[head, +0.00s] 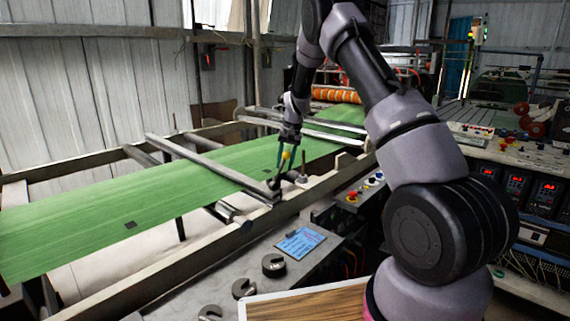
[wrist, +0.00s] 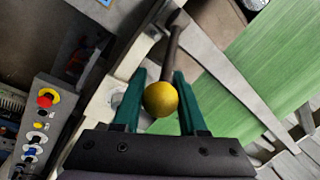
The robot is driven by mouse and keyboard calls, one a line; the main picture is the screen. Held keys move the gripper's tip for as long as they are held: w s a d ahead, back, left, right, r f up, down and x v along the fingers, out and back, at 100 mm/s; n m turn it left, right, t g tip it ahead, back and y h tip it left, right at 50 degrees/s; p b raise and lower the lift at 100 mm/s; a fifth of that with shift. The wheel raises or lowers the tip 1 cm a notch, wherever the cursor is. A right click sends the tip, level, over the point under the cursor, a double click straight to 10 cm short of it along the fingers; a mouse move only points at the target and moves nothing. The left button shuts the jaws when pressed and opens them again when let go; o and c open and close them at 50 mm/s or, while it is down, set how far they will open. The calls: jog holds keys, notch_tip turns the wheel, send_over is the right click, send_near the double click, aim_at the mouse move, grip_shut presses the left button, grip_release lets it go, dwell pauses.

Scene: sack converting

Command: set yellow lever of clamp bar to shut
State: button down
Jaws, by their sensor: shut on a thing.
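The yellow lever has a round yellow knob (wrist: 160,98) on a dark shaft (wrist: 172,55). My gripper (wrist: 160,76) has its two teal fingers on either side of the knob and is shut on it. In the head view, the knob (head: 286,155) shows between the fingers of my gripper (head: 284,159), with the shaft running down below it. The clamp bar (head: 205,165) lies across the green sheet, and the lever stands at its near end. The fingers partly hide the lever's shaft in the head view.
The green sheet (head: 70,225) runs along the machine frame. A grey ledge in front holds a blue clipboard (head: 300,242) and several dark slotted weights (head: 273,265). A button box (head: 365,190) with a red button stands right of the lever. My arm crosses the right half.

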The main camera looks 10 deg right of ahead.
jog(key=shift+a+r, duration=0.1)
jog(key=shift+r, duration=0.05)
jog(key=s+a+r+t+h, duration=0.1)
jog(key=s+a+t+h, duration=0.4)
jog(key=s+a+h, duration=0.1)
jog(key=shift+s+a+r+n+h, duration=0.2)
jog(key=shift+a+r+n+h, duration=0.25)
jog(key=shift+a, duration=0.95)
jog(key=shift+f, duration=0.15)
dwell(0.5)
jog(key=shift+c, duration=2.3)
grip_release()
jog(key=v, duration=1)
jog(key=shift+s+a+r, duration=0.2)
jog(key=shift+s, duration=0.15)
